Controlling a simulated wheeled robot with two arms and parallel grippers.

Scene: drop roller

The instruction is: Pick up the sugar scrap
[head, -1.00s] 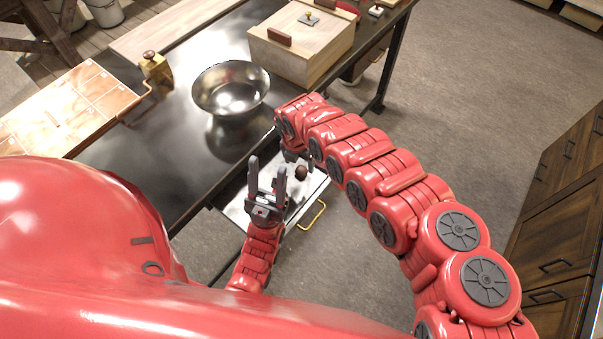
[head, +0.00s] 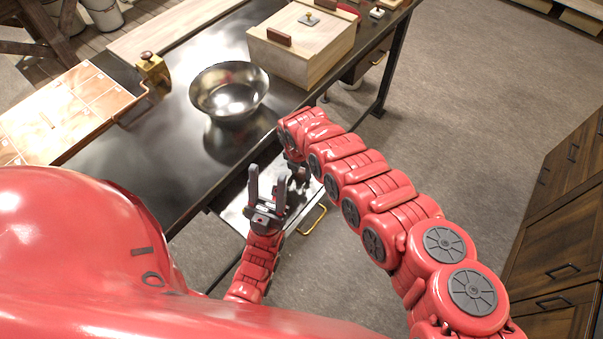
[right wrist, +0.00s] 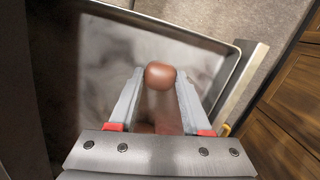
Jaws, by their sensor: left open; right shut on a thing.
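A smooth, rounded brown lump (right wrist: 160,75), which looks to be the sugar scrap, sits between the fingertips of my right gripper (right wrist: 159,82) in the right wrist view. The fingers are shut on it from both sides. In the head view my right gripper (head: 298,176) is low over a shiny metal drawer tray (head: 234,192), and the lump is hidden there. I cannot tell whether the lump touches the tray floor. My left gripper (head: 265,190) is open and empty, its fingers pointing up, close to the left of the right gripper.
The tray has raised rims and a brass handle (head: 313,220). A dark worktop (head: 165,145) above it holds a metal bowl (head: 229,90), a wooden box (head: 303,45) and a copper-toned sectioned board (head: 62,112). Wooden cabinets (head: 560,230) stand at the right.

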